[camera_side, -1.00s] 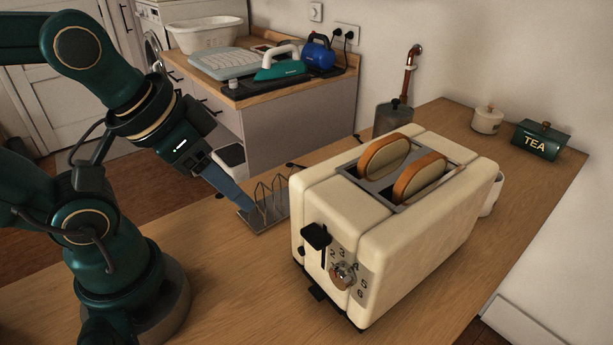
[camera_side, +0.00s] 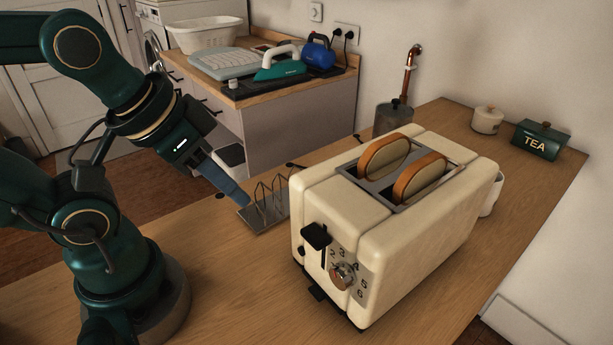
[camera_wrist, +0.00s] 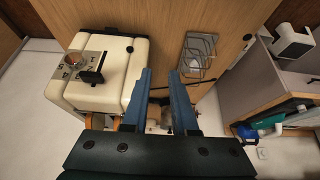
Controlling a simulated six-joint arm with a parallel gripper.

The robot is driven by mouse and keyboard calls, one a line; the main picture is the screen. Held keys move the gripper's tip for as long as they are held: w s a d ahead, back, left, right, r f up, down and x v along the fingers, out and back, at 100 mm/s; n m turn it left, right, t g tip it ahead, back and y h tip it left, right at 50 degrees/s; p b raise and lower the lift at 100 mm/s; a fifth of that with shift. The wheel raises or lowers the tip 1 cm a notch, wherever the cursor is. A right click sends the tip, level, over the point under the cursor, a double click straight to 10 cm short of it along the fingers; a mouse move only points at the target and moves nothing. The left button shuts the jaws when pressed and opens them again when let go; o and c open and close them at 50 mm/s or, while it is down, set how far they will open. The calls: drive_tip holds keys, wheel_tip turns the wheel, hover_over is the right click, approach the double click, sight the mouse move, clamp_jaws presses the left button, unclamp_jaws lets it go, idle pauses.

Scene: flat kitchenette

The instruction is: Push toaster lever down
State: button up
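The cream toaster (camera_side: 400,250) stands on the wooden worktop with two slices of bread (camera_side: 384,157) sticking up from its slots. Its black lever (camera_side: 316,236) is at the top of the slot in the front face, above the dial (camera_side: 342,274). In the wrist view the toaster (camera_wrist: 118,60) is at the upper left, with the lever (camera_wrist: 91,77) showing. My gripper (camera_wrist: 160,74) is open and empty, its two blue fingers apart. In the side view my gripper (camera_side: 243,200) is left of the toaster, apart from the lever, by the toast rack (camera_side: 262,216).
The wire toast rack also shows in the wrist view (camera_wrist: 198,55). A tea tin (camera_side: 541,140) and a white pot (camera_side: 487,120) stand at the back right. A white mug (camera_side: 493,196) is behind the toaster. The worktop in front of the toaster is clear.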

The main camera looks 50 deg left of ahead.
drive_tip(key=shift+s, duration=0.25)
clamp_jaws()
wheel_tip(320, 180, up, 7)
drive_tip(key=g, duration=0.4)
hover_over(312, 235)
drive_tip(key=s, duration=0.1)
drive_tip(key=shift+r, duration=0.2)
drive_tip(key=shift+w+f, duration=0.15)
drive_tip(key=shift+f, duration=1.6)
drive_tip(key=shift+w+f, duration=0.15)
drive_tip(key=shift+f, duration=1.6)
